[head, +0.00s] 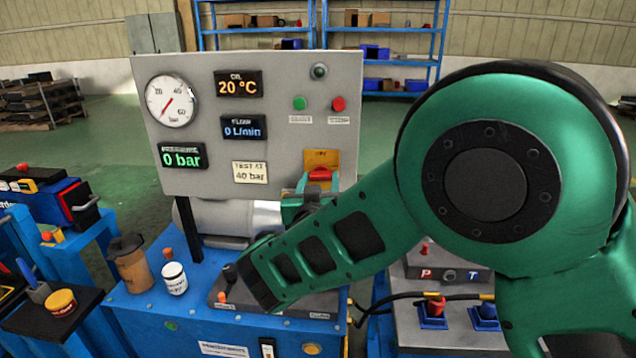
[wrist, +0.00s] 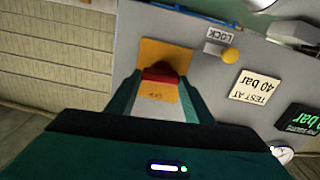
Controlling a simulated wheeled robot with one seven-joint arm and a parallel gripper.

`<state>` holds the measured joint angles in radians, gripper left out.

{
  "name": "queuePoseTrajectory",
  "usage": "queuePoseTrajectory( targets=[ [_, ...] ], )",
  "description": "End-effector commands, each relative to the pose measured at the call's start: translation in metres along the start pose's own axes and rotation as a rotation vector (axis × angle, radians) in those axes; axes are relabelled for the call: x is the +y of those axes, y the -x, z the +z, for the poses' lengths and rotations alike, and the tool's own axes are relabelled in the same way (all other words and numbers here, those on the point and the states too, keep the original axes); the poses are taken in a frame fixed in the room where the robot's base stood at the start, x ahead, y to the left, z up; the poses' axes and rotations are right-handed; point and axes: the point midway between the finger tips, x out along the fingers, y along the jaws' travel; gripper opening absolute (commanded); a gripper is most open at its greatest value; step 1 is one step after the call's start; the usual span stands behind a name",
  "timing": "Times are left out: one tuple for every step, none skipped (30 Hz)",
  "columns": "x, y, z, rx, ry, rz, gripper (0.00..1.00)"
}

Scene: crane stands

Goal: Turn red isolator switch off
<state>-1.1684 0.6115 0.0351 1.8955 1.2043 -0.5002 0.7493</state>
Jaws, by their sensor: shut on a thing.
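The red isolator switch (head: 320,173) sits on a yellow plate (head: 322,157) at the lower right of the grey gauge panel. Its red handle (wrist: 163,73) lies across the picture in the wrist view, in front of the yellow plate (wrist: 165,52). My gripper (head: 319,183) reaches up to the switch from below, partly hidden behind my green arm. In the wrist view my gripper (wrist: 163,80) has one finger at each end of the red handle and is shut on it. The fingers cover the handle's ends.
The panel (head: 215,85) also carries a pressure gauge (head: 171,101), displays, a green button (head: 299,103) and a red button (head: 338,104). A white jar (head: 174,278) and brown jug (head: 130,262) stand on the blue bench.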

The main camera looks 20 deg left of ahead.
Motion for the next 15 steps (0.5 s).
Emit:
queuePoseTrajectory(
  targets=[
    [-0.0033,0.0024,0.0014,-0.003,0.029,-0.006,0.24],
    [-0.0034,0.0025,0.0015,-0.003,0.05,-0.006,0.24],
    [-0.0035,0.0026,0.0016,-0.004,0.08,-0.006,0.24],
    [-0.0037,0.0027,0.0017,-0.004,0.103,-0.006,0.24],
    [-0.0039,0.0028,0.0018,-0.004,0.128,-0.006,0.24],
    [-0.004,0.0028,0.0019,-0.004,0.163,-0.006,0.24],
    [-0.0041,0.0029,0.0019,-0.004,0.19,-0.007,0.24],
    [-0.0042,0.0029,0.002,-0.004,0.219,-0.006,0.24],
    [-0.0043,0.0028,0.0021,-0.005,0.256,-0.006,0.24],
    [-0.0044,0.0028,0.0021,-0.005,0.285,-0.006,0.24],
    [-0.0044,0.0028,0.0022,-0.005,0.315,-0.006,0.24],
    [-0.0045,0.0027,0.0023,-0.005,0.353,-0.006,0.24],
    [-0.0045,0.0027,0.0024,-0.005,0.381,-0.006,0.24],
    [-0.0046,0.0027,0.0024,-0.005,0.41,-0.006,0.24],
    [-0.0048,0.0027,0.0025,-0.005,0.448,-0.006,0.25]
  ],
)
